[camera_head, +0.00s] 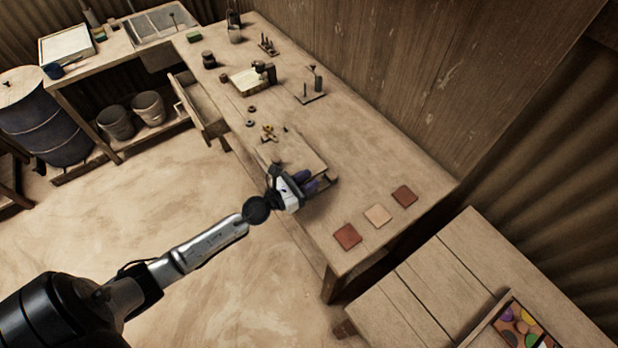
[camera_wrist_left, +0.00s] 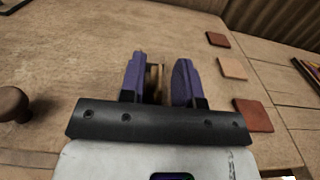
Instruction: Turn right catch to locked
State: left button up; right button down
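The wooden press board (camera_head: 290,150) lies on the long workbench, with a dark round knob (camera_head: 277,160) near its front edge. The knob also shows at the left of the left wrist view (camera_wrist_left: 12,103). My left gripper (camera_head: 316,183) is at the right-hand end of the board, low over it. In the left wrist view its purple fingers (camera_wrist_left: 160,60) are apart. A small brown upright piece (camera_wrist_left: 154,80) shows between them, nearer the left finger. It may be the right catch; its turn cannot be told. My right gripper is not in view.
Red and pale tiles (camera_head: 377,215) lie on the bench to the right of my left gripper. Brass parts (camera_head: 268,130) lie beyond the board. A pulled-out drawer (camera_head: 201,103) juts from the bench front. A side table (camera_head: 440,275) stands at the lower right.

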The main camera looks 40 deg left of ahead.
pick_arm(q)
jog(key=shift+w, duration=0.2)
jog(key=shift+c, duration=0.2)
grip_shut()
